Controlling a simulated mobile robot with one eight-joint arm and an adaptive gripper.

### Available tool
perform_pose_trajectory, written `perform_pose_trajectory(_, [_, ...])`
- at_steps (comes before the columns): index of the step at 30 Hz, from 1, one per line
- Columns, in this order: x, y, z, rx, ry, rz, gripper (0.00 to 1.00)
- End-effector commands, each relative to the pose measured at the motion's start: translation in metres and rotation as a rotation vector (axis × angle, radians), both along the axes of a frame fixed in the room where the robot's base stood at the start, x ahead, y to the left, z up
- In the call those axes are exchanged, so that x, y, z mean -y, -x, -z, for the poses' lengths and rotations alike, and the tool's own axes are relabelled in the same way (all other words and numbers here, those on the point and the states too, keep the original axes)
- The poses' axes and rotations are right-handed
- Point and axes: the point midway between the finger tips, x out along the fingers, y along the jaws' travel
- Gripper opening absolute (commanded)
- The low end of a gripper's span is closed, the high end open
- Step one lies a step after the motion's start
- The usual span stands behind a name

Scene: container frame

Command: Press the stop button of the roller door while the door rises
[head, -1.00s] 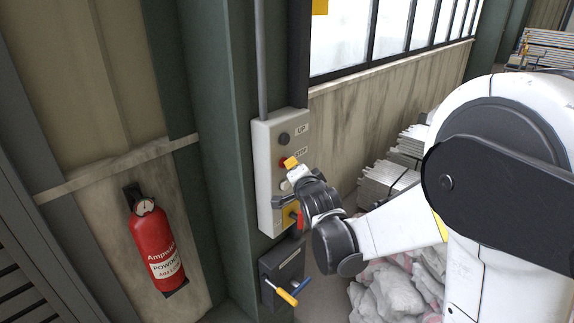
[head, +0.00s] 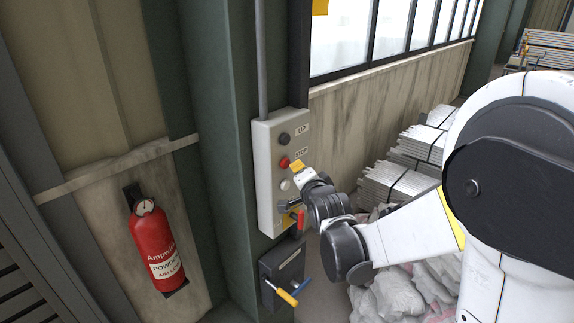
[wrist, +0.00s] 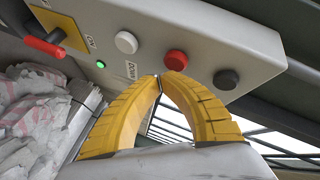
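The control box (head: 262,200) hangs on a green post, with a dark UP button (head: 284,139), a red STOP button (head: 284,162) and a white button (head: 284,185) in a column. My gripper (head: 296,165) is just right of the red button in the head view. In the wrist view its yellow fingers (wrist: 160,76) meet at the tips, shut and empty. The red button (wrist: 175,60) shows just beyond the tips, between the white button (wrist: 126,42) and the dark button (wrist: 226,79). The tips look apart from it. I cannot make out the roller door.
A green lamp (wrist: 100,64) is lit on the box, near a red-handled switch (wrist: 45,46). A smaller box with a yellow-handled tool (head: 286,297) is below. A fire extinguisher (head: 157,245) hangs at left. White sacks (head: 390,292) and stacked panels (head: 397,182) lie behind my arm.

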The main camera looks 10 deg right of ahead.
Motion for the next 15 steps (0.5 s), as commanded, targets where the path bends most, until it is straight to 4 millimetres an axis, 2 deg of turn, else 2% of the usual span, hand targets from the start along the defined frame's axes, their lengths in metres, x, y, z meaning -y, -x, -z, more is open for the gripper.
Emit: perform_pose_trajectory(15, [0.027,0.036,0.0,0.0,-0.001,0.002,0.0])
